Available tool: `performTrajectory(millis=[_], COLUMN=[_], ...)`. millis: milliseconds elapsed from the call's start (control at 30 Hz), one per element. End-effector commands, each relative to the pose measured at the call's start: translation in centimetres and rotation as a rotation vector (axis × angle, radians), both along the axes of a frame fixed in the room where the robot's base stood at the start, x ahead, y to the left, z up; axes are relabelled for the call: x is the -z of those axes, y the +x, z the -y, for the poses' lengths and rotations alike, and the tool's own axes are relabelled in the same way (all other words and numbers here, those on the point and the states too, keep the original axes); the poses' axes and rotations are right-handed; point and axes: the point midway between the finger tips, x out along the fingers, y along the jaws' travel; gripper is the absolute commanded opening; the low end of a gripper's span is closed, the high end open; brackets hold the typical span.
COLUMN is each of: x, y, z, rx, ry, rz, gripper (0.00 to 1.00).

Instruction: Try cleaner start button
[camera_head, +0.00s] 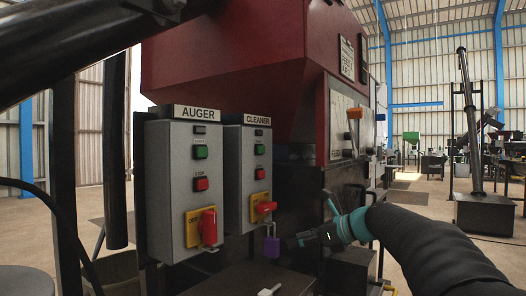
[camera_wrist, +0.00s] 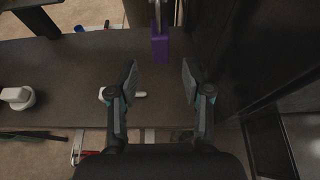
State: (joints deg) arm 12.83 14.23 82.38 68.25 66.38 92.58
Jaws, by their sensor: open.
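The grey CLEANER control box (camera_head: 246,180) stands right of the AUGER box. Its green start button (camera_head: 259,149) is above a red stop button (camera_head: 259,172). My gripper (camera_head: 291,243) is right of the padlock, below the start button. In the wrist view, my gripper (camera_wrist: 159,78) is open and empty, with the purple padlock (camera_wrist: 160,47) just beyond its fingertips.
The AUGER box (camera_head: 181,190) has its red handle (camera_head: 208,227) pointing down. A dark ledge (camera_wrist: 60,75) lies below, with a white handle (camera_wrist: 138,95) and a white knob (camera_wrist: 17,98) on it. The red hopper (camera_head: 225,50) overhangs the boxes.

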Motion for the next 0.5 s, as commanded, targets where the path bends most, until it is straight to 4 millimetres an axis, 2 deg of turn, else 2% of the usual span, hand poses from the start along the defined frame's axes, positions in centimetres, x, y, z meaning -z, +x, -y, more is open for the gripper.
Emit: performTrajectory(millis=[33, 100, 167, 500], x=[0.00, 0.00, 0.00, 0.00], y=[0.00, 0.00, 0.00, 0.00], z=[0.00, 0.00, 0.00, 0.00], rx=[0.000, 0.000, 0.000, 0.000], ry=[0.000, 0.000, 0.000, 0.000], rz=[0.000, 0.000, 0.000, 0.000], gripper=[0.31, 0.13, 0.00, 0.00])
